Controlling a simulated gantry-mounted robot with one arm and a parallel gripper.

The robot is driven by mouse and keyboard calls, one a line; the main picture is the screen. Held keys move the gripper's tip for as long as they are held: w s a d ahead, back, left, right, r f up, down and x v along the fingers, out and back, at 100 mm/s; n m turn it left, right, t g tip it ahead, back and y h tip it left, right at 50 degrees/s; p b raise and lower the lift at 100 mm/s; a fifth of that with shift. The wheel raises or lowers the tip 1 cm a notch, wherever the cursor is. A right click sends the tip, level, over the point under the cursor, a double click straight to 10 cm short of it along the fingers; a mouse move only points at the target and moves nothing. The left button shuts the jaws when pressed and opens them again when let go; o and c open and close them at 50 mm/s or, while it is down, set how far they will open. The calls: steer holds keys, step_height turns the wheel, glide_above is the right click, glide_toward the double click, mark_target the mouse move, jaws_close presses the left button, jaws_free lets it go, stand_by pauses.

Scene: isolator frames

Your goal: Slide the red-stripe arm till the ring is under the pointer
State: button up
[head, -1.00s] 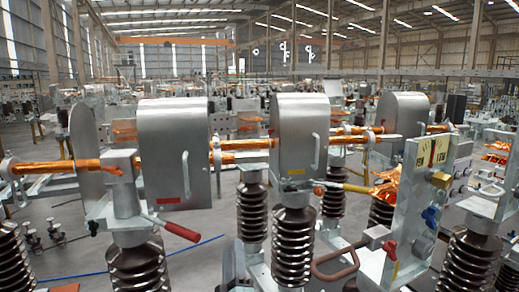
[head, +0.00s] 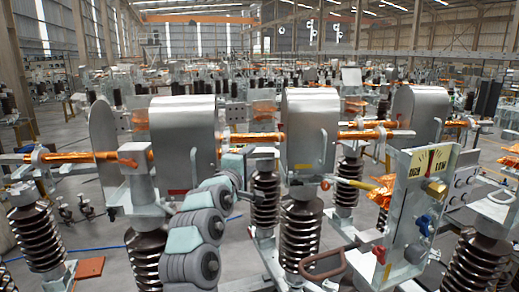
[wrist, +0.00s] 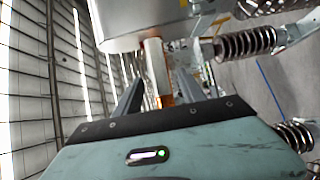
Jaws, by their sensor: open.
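The left silver cover (head: 182,140) has a red stripe label (head: 178,192) low on its front. An orange-copper tube (head: 100,156) runs out of its left side, with a pale ring (head: 40,157) near the outer end. More copper tube (head: 250,139) shows right of this cover. I cannot tell which mark is the pointer. My gripper (wrist: 158,82) is open in the wrist view. Its dark fingers lie on either side of a pale and copper bar (wrist: 156,65) below a silver housing (wrist: 140,22); contact is unclear. In the head view my arm's links hide the fingers.
A middle silver cover (head: 309,125) with a yellow label stands right of my arm. Brown ribbed insulators (head: 302,235) rise below.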

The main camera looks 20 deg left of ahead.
mark_target(259, 151)
steer(key=shift+w+r+p, duration=0.2)
steer(key=shift+w+p, duration=0.4)
steer(key=shift+w, duration=2.55)
steer(key=shift+w+d+f, duration=0.1)
steer(key=shift+w+d, duration=0.05)
steer(key=shift+w, duration=0.55)
steer(key=shift+w+p, duration=0.3)
steer(key=shift+w, duration=0.1)
steer(key=shift+w+a, duration=0.15)
steer(key=shift+a, duration=0.15)
jaws_close()
